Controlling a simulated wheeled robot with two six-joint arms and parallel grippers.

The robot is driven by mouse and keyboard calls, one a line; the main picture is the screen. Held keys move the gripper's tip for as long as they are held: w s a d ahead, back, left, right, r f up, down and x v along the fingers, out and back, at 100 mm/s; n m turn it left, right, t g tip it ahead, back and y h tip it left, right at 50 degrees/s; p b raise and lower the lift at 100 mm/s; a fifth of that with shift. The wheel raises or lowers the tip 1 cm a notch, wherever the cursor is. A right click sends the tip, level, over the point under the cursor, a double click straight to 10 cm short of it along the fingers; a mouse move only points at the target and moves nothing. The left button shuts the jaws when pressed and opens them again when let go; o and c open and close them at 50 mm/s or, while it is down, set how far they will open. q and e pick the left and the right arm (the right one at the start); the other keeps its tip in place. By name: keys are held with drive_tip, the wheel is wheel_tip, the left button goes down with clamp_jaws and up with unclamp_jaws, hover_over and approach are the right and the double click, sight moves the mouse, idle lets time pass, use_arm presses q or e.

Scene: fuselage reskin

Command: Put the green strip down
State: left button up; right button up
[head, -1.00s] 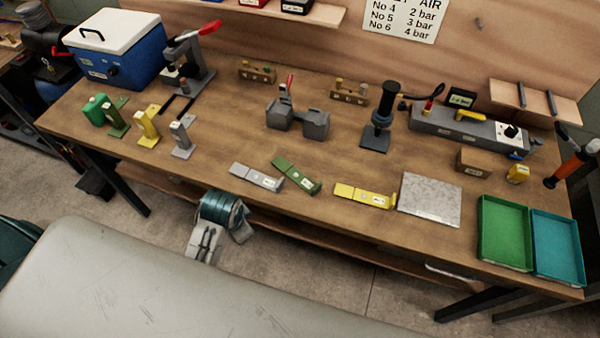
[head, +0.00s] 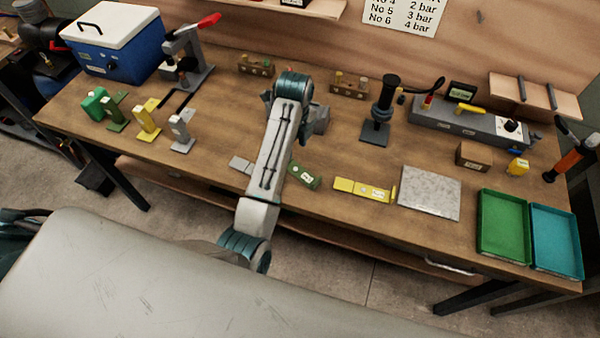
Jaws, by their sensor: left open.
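The green strip (head: 305,176) lies flat near the front edge of the bench (head: 350,225). Its left part is hidden behind my left arm; a pale label shows on it. My left arm reaches up across the bench from the front, with its upper joint over the grey block at mid-bench. My left gripper is open, but its fingers are largely hidden behind the arm, so its exact place relative to the strip cannot be told. My right gripper is not in view.
A grey strip (head: 240,164) lies left of my arm, partly covered. A yellow strip (head: 362,190) and a grey plate (head: 430,193) lie to the right. Green (head: 503,226) and teal (head: 555,242) trays stand at the right end. Upright brackets stand at the left.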

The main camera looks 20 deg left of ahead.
sight(296, 168)
use_arm(q)
wheel_tip(296, 168, down, 3)
drive_tip(key=shift+r+b, duration=0.1)
drive_tip(key=shift+b, duration=0.85)
drive_tip(key=shift+w+f+p, duration=0.1)
drive_tip(key=shift+f+p, duration=0.5)
drive_tip(key=shift+f, duration=0.55)
wheel_tip(296, 168, down, 4)
drive_tip(key=p, duration=0.2)
drive_tip(key=shift+a+f+p, duration=0.1)
drive_tip(key=shift+f+p, duration=0.1)
drive_tip(key=shift+p, duration=0.2)
drive_tip(key=shift+w+f, duration=0.1)
drive_tip(key=shift+f, duration=0.15)
drive_tip(key=c, duration=0.7)
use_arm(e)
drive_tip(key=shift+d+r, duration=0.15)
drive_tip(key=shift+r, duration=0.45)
use_arm(q)
drive_tip(key=shift+r, duration=0.1)
drive_tip(key=shift+c, duration=0.2)
